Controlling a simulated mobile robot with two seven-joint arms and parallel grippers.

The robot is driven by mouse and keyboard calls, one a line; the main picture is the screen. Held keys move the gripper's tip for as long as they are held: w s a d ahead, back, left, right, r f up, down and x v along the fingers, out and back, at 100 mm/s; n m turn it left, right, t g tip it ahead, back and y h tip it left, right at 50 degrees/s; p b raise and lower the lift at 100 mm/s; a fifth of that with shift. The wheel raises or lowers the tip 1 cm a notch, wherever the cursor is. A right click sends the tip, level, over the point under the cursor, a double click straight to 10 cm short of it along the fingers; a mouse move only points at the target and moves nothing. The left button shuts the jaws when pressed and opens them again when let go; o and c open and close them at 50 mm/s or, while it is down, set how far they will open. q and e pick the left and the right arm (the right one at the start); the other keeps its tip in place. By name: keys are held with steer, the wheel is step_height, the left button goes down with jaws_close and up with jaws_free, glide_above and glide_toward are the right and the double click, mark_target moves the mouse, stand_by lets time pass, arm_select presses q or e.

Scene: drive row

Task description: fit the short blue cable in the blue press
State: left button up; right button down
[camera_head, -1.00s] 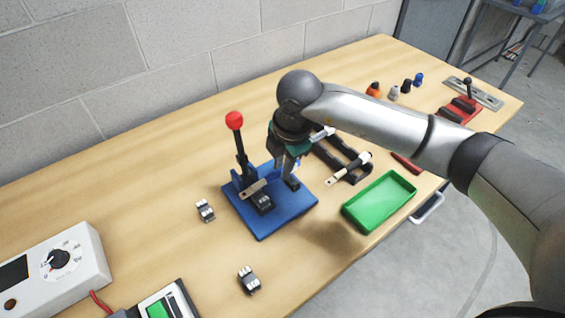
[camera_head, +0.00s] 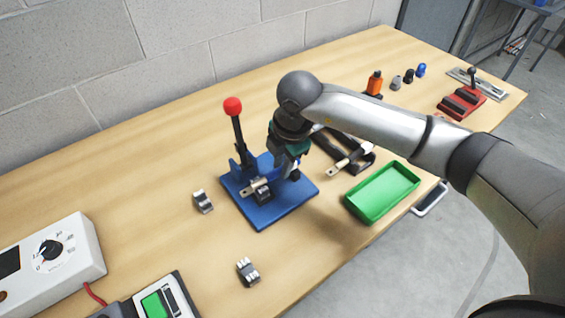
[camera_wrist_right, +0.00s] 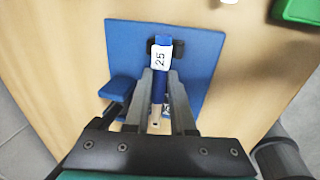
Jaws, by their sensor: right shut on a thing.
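The blue press (camera_head: 276,214) stands on the bench with an upright black lever and a red knob (camera_head: 232,106). My right gripper (camera_head: 279,172) is low over the press, beside the lever. In the right wrist view my right gripper (camera_wrist_right: 158,80) is shut on the short blue cable (camera_wrist_right: 161,83), which has a white tag reading 25 (camera_wrist_right: 159,58). The cable's far end is at a small black block on the press plate (camera_wrist_right: 206,60); I cannot tell whether it rests in it. A metal end shows between the fingers. My left gripper is not in view.
A green tray (camera_head: 355,213) is right of the press. A black rack (camera_head: 362,163) with a light-coloured piece is behind it. A white meter box (camera_head: 80,250) is at the left. A red press (camera_head: 461,103) stands far right.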

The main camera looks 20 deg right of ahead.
steer(key=shift+f+b, duration=0.4)
steer(key=shift+f, duration=0.15)
steer(key=c, duration=0.7)
jaws_free()
steer(key=s+r, duration=0.1)
steer(key=r, duration=0.4)
steer(key=r+p, duration=0.1)
steer(key=r, duration=0.4)
steer(key=s+d+r+p, duration=0.1)
steer(key=r, duration=0.4)
steer(key=shift+s, duration=0.35)
